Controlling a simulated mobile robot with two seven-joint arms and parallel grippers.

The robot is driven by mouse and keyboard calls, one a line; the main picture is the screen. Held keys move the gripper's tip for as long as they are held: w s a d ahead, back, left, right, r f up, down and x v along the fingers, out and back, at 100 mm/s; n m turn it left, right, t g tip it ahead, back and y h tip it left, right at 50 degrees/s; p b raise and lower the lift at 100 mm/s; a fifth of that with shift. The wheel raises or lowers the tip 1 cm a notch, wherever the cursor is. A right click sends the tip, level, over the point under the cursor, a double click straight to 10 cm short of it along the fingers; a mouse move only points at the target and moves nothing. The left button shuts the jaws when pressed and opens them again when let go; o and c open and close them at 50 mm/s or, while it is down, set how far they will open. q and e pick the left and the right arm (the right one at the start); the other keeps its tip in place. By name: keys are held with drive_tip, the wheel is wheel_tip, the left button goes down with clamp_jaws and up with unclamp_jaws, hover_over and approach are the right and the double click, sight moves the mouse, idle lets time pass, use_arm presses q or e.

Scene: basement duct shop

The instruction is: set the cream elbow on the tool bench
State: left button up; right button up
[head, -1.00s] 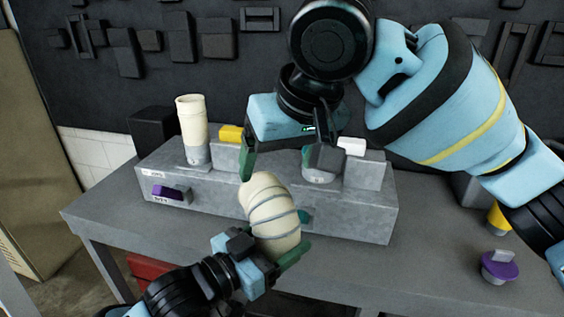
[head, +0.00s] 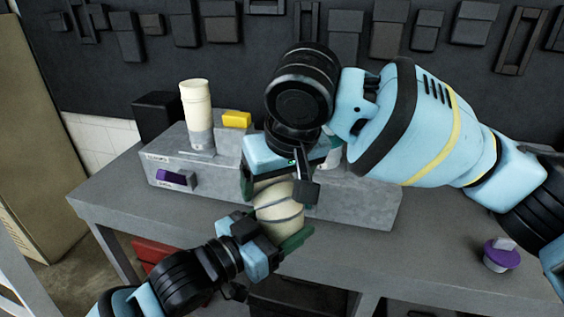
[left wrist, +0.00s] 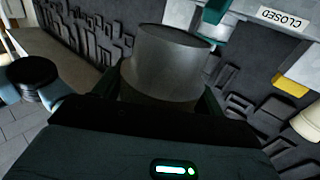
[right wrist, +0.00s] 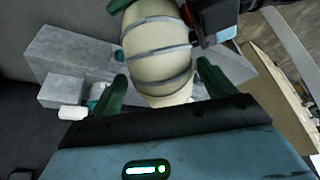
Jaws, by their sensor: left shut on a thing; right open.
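The cream elbow (head: 280,212) is a ribbed, bent duct piece with grey bands, held up in front of the grey block on the bench (head: 110,200). My left gripper (head: 272,240) is shut on its lower end. In the left wrist view a shaded grey round end (left wrist: 168,65) stands between the fingers. My right gripper (head: 280,188) is above, with its open fingers on either side of the elbow's upper part. In the right wrist view the elbow (right wrist: 158,55) reaches between the green fingers; I cannot tell if they touch it. My right gripper hides the elbow's top.
The long grey block (head: 365,212) carries a cream upright pipe (head: 196,105), a yellow piece (head: 237,119) and a purple latch (head: 172,179). A purple-based piece (head: 500,255) stands at the bench's right. Dark wall panels rise behind.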

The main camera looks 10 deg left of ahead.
drive_tip(key=shift+x, duration=1.8)
drive_tip(key=c, duration=0.7)
use_arm(q)
drive_tip(key=o, duration=1.2)
drive_tip(key=shift+c, duration=0.2)
use_arm(e)
drive_tip(key=shift+c, duration=0.8)
use_arm(q)
drive_tip(key=v, duration=0.7)
drive_tip(key=shift+s+a, duration=0.2)
